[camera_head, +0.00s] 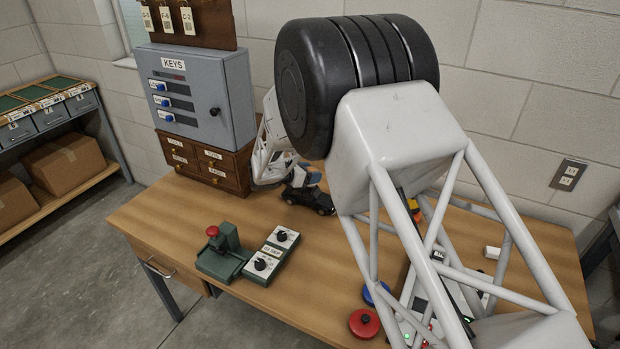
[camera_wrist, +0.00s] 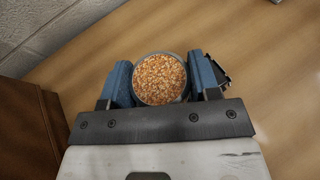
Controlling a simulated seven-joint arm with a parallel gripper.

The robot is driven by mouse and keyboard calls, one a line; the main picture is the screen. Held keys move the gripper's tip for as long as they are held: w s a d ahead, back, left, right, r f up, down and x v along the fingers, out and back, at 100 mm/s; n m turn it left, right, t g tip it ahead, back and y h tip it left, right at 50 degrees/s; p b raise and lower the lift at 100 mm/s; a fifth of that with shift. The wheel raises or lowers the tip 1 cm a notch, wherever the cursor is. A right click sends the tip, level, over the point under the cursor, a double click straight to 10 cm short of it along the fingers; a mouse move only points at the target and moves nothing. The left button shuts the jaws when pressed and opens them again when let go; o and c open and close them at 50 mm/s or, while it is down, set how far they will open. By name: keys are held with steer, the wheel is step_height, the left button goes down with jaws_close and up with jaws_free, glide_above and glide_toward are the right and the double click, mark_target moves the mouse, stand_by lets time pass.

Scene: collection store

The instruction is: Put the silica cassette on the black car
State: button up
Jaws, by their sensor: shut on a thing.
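The silica cassette (camera_wrist: 160,79), a round grey-rimmed container of orange beads, is between the two blue fingers of my gripper (camera_wrist: 160,82) in the wrist view. My gripper is shut on it. In the wrist view a dark piece, probably the car (camera_wrist: 220,70), shows beside the right finger. The height of the cassette over the car is unclear.
A small drawer cabinet (camera_head: 208,164) with a grey key box (camera_head: 215,110) on it stands left of the gripper. A green press (camera_head: 222,252) and a dial box (camera_head: 270,256) stand in front. A red round object (camera_head: 364,323) lies at the front. My arm hides much of the right side.

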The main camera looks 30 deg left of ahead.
steer(key=shift+f, duration=0.95)
steer(key=shift+f, duration=0.15)
steer(key=o, duration=1)
steer(key=shift+c, duration=0.2)
steer(key=v, duration=1.2)
